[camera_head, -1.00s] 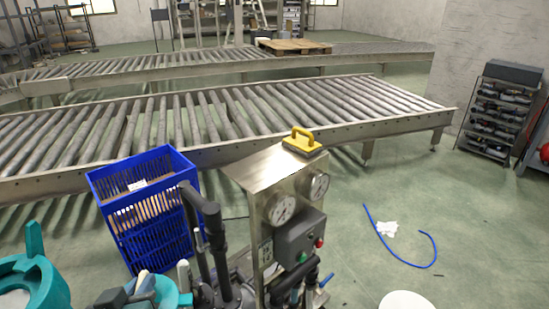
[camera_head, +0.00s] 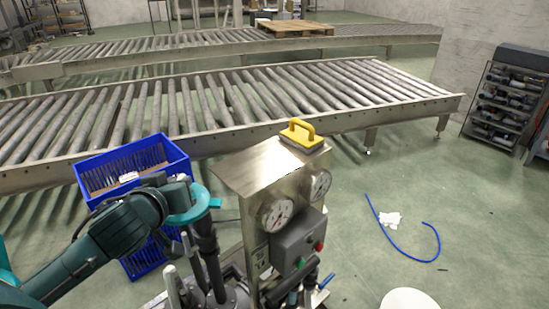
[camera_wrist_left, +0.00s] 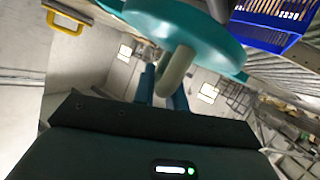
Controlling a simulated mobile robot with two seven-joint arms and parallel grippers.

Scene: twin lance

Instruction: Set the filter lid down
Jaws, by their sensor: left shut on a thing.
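The filter lid (camera_head: 201,211) is a teal disc. My right gripper is not in view.
A steel stand (camera_head: 265,172) with gauges, a control box and a yellow-handled float (camera_head: 300,134) on top is right of the lid. A blue crate (camera_head: 172,152) is behind my arm. A roller conveyor (camera_head: 190,118) runs behind. A blue hose (camera_head: 395,248) lies on open floor at right.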

